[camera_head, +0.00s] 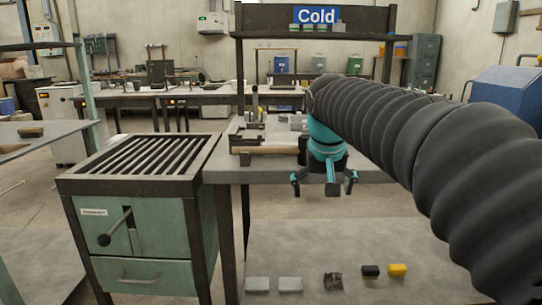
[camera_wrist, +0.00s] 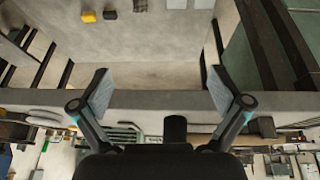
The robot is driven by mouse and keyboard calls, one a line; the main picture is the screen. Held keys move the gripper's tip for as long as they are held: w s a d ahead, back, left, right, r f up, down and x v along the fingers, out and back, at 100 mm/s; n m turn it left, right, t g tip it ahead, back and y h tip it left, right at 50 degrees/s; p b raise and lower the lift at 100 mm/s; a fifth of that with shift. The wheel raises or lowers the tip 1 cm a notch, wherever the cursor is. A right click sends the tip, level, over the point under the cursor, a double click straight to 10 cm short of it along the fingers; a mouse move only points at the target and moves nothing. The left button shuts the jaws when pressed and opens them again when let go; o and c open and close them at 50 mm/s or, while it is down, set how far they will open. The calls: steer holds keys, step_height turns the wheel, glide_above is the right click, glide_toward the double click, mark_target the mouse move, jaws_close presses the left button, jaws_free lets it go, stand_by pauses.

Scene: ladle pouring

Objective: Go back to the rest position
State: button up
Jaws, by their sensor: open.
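My gripper (camera_head: 324,184) hangs from my arm at the front edge of the grey worktable (camera_head: 270,176) in the head view, its fingers pointing down. In the wrist view my gripper (camera_wrist: 160,92) has its two fingers spread wide, with nothing between the pads. The table edge runs across behind the fingers there. No ladle can be made out in either view. My arm hides the right part of the table.
On the low surface lie two grey blocks (camera_head: 274,284), a dark brown piece (camera_head: 333,281), a black block (camera_head: 370,271) and a yellow block (camera_head: 397,270). A green grated cabinet (camera_head: 140,235) stands left. Fixtures (camera_head: 250,140) and a "Cold" rack (camera_head: 316,16) are behind.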

steer(key=s+d+f, duration=0.2)
steer(key=s+f, duration=0.6)
steer(key=s, duration=0.4)
steer(key=s+d+f, duration=0.2)
steer(key=s+f, duration=0.5)
steer(key=s, duration=0.5)
steer(key=shift+s+d+f+t+y, duration=0.15)
steer(key=shift+d+f+t+y, duration=0.05)
steer(key=shift+f+t+y, duration=0.2)
